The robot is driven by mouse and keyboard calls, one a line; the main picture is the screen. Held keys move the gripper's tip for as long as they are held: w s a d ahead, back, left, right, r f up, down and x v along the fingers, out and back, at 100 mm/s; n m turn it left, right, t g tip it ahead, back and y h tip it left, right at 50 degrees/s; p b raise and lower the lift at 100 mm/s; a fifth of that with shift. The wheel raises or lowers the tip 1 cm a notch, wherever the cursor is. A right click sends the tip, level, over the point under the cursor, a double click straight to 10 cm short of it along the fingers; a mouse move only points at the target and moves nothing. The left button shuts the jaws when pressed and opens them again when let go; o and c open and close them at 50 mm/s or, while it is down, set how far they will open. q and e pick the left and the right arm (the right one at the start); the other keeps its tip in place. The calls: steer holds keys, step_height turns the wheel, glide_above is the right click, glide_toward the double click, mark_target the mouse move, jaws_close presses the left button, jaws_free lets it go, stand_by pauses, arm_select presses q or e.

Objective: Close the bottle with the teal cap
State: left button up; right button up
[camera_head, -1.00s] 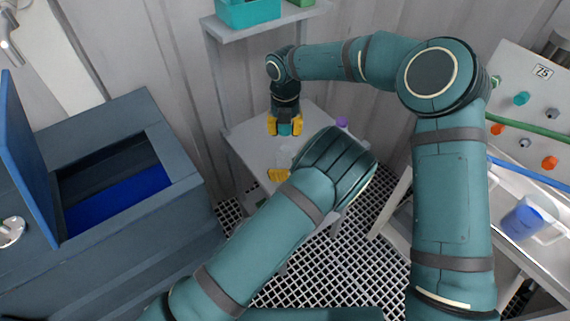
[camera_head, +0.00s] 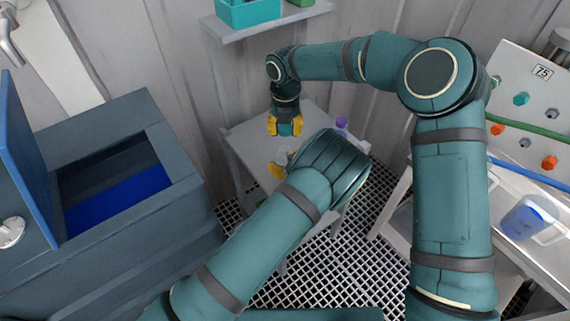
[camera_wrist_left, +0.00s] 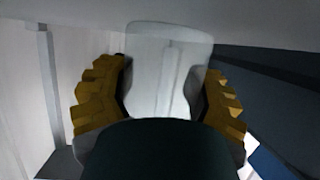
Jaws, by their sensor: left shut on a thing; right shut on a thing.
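The teal cap (camera_head: 285,129) is between the yellow fingers of my right gripper (camera_head: 285,124), which is shut on it and points down over the small grey table. My left gripper (camera_head: 276,170) is below and nearer, partly hidden by its own wrist. The translucent whitish bottle (camera_head: 281,156) shows just beyond its yellow fingers. In the left wrist view the bottle (camera_wrist_left: 168,68) stands between both fingers, and the gripper is shut on it. The cap and the bottle are apart. I cannot tell whether the bottle touches the table.
A shelf with a teal bin (camera_head: 248,12) is above. An open dark blue chest (camera_head: 120,190) stands left. A counter with a blue-filled beaker (camera_head: 527,218) is at right.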

mark_target(285, 150)
steer(key=shift+f, duration=2.45)
steer(key=shift+f, duration=0.15)
steer(key=shift+f, duration=0.75)
steer(key=shift+f, duration=0.2)
steer(key=shift+s+f, duration=0.1)
steer(key=shift+f, duration=0.2)
